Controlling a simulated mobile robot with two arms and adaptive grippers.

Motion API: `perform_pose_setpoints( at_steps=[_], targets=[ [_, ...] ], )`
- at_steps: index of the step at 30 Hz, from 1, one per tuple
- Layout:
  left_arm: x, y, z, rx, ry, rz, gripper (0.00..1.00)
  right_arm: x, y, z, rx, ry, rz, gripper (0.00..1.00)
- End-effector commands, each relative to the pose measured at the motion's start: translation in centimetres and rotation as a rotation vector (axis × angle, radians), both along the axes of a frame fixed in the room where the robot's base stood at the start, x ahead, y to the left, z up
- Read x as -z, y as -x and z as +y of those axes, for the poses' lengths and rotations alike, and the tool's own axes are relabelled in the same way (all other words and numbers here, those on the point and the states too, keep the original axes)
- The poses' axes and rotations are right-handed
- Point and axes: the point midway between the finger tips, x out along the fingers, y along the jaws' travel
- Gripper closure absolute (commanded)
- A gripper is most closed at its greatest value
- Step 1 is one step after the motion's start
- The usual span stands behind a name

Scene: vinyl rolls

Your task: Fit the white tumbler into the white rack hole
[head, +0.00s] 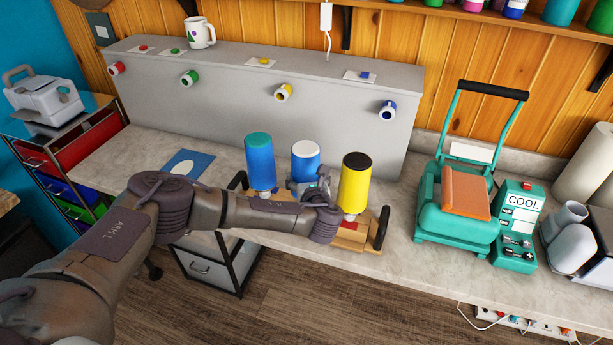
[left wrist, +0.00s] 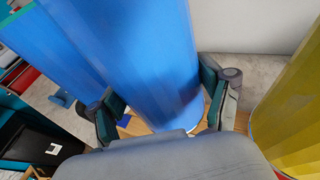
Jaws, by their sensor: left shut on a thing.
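The white-topped tumbler (head: 306,150) has a blue body and stands upright between two others at the wooden rack. My left gripper (head: 312,188) is shut on its lower body. In the left wrist view, the blue body (left wrist: 150,60) fills the middle, with a finger of the gripper (left wrist: 163,102) on each side. The wooden rack (head: 350,238) with black handles is mostly hidden by my left arm, and a strip of wood shows under the tumbler in the left wrist view. I cannot see the white hole or tell whether the tumbler's base is in it. My right gripper is out of view.
A teal-topped blue tumbler (head: 261,165) stands close on the left, and a black-topped yellow tumbler (head: 354,183) close on the right. A grey box (head: 235,105) stands behind. A teal press (head: 455,200) is to the right. A blue card (head: 187,163) lies at left.

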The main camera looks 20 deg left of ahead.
Motion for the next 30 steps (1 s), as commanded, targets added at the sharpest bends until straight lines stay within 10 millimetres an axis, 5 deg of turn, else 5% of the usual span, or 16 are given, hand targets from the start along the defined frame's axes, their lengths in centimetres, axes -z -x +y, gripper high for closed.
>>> perform_pose_setpoints(
  at_steps=[30],
  targets=[
    [0.42, -0.03, -0.01, 0.003, 0.004, -0.004, 0.91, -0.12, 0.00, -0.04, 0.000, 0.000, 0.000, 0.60]
  ],
)
